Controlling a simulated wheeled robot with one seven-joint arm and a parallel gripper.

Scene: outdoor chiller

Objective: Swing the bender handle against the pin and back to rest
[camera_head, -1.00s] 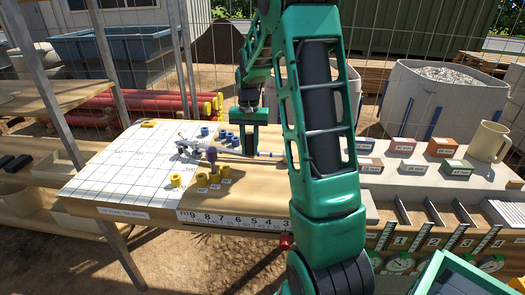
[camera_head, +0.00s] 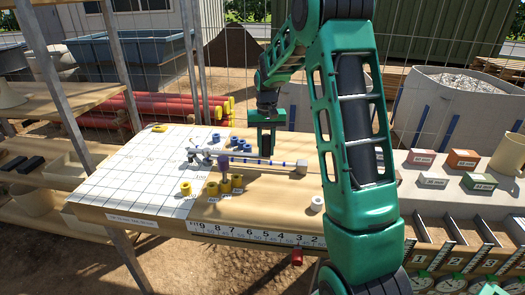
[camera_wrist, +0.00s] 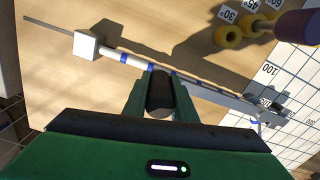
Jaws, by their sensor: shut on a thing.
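The bender (camera_head: 203,157) is a small grey metal fitting on the white gridded board. A thin straight rod with blue bands (camera_head: 285,163) runs from it to the right, ending near a pale block (camera_head: 303,167). A purple-topped post (camera_head: 224,162), perhaps the pin, stands in front of the bender; a purple top also shows in the wrist view (camera_wrist: 298,27). My green gripper (camera_head: 268,146) is low over the bench beside the rod. In the wrist view its jaws (camera_wrist: 160,100) are shut on a dark round grip (camera_wrist: 159,88), apparently the bender handle.
Yellow collars (camera_head: 213,188) stand in front of the bender, with blue collars (camera_head: 240,143) behind it. A white ring (camera_head: 317,204) sits on the bare bench to the right. A wire fence (camera_head: 215,60) stands behind. Small labelled boxes (camera_head: 463,158) are at the right.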

